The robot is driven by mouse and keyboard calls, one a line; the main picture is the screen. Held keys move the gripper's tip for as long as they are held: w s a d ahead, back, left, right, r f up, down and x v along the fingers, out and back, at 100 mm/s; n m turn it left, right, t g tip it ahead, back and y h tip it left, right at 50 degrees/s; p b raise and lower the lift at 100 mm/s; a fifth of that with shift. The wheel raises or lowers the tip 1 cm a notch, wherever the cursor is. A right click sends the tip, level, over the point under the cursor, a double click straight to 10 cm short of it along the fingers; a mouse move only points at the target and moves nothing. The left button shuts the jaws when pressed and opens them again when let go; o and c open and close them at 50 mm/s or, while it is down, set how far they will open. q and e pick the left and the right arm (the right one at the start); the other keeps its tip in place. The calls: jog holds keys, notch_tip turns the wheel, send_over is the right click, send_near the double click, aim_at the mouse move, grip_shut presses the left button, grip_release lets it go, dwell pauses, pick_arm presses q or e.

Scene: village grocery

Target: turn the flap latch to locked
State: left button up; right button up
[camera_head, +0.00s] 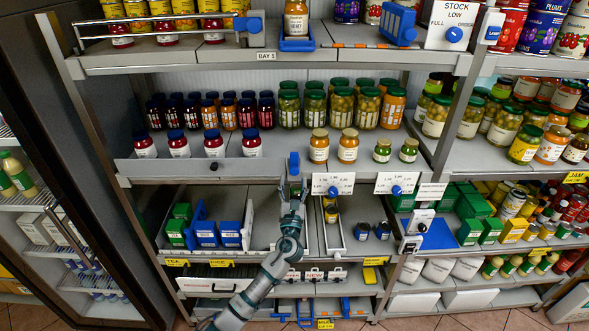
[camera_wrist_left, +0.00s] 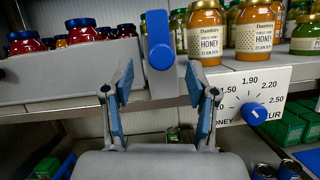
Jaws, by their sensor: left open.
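The flap latch (camera_head: 294,163) is a small blue lever at the right end of a grey front flap (camera_head: 190,172) on the middle shelf. In the left wrist view the latch (camera_wrist_left: 157,32) stands upright, with a round blue boss (camera_wrist_left: 162,57) at its lower end. The flap's grey panel (camera_wrist_left: 70,74) shows to its left. My left gripper (camera_head: 294,187) is open just below and in front of the latch. In the wrist view its two blue-padded fingers (camera_wrist_left: 161,85) stand either side below the boss, with nothing between them. I cannot tell whether they touch it.
A white price dial with a blue knob (camera_wrist_left: 254,114) sits close to the right of my fingers. Red-filled jars (camera_head: 212,144) stand behind the flap. A lower shelf with blue and green boxes (camera_head: 205,233) is below.

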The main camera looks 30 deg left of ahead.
aim_at(294, 173)
pick_arm(q)
jog(key=shift+x, duration=2.25)
jog(key=shift+d, duration=0.15)
grip_shut()
